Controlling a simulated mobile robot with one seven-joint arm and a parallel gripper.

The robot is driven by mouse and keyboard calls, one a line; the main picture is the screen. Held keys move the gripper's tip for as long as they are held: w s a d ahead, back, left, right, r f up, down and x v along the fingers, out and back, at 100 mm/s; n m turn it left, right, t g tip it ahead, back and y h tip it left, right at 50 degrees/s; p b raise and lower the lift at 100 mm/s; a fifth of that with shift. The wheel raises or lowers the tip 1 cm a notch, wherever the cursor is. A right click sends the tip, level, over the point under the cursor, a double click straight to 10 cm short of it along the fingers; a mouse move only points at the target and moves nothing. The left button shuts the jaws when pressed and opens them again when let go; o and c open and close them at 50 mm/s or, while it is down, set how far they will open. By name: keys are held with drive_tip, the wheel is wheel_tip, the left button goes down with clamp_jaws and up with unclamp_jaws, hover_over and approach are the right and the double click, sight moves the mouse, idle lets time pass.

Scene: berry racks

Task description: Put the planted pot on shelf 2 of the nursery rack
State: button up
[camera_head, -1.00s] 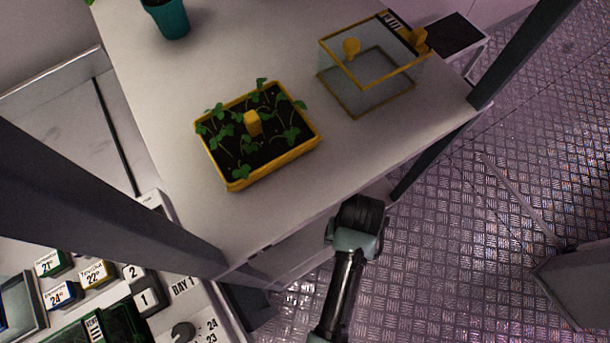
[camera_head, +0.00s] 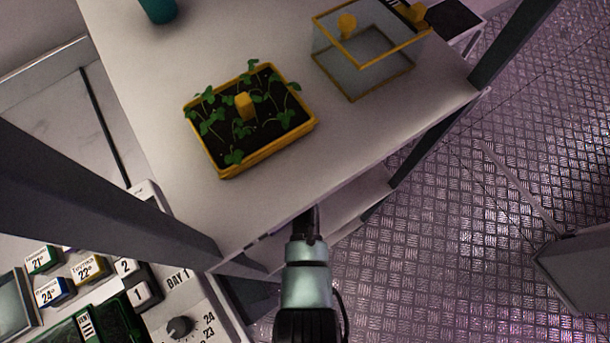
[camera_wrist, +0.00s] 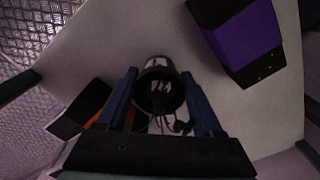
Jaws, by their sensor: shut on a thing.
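In the wrist view my gripper (camera_wrist: 160,76) has its two blue fingers closed on either side of a small round pot (camera_wrist: 157,64). The pot has a pale rim and a dark inside; green leaves and pale stems show near it, close to the palm. In the head view my arm reaches under the front edge of the rack's top board (camera_head: 350,150), and the gripper and pot are hidden below it. A lower white shelf (camera_head: 345,208) shows there. In the wrist view a pale surface (camera_wrist: 110,45) lies beyond the pot; I cannot tell whether the pot touches it.
On the top board stand a yellow seedling tray (camera_head: 268,150), a clear yellow-edged box (camera_head: 365,75) and a teal pot (camera_head: 158,8). Dark posts (camera_head: 510,45) flank the rack. In the wrist view a purple block (camera_wrist: 245,38) is at upper right and a dark object (camera_wrist: 82,108) at left.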

drive_tip(key=shift+f, duration=0.6)
drive_tip(key=shift+f, duration=0.15)
drive_tip(key=o, duration=1.3)
drive_tip(key=shift+o, duration=0.2)
wheel_tip(320, 180, up, 8)
drive_tip(key=shift+f+p, duration=0.1)
drive_tip(key=shift+p, duration=0.65)
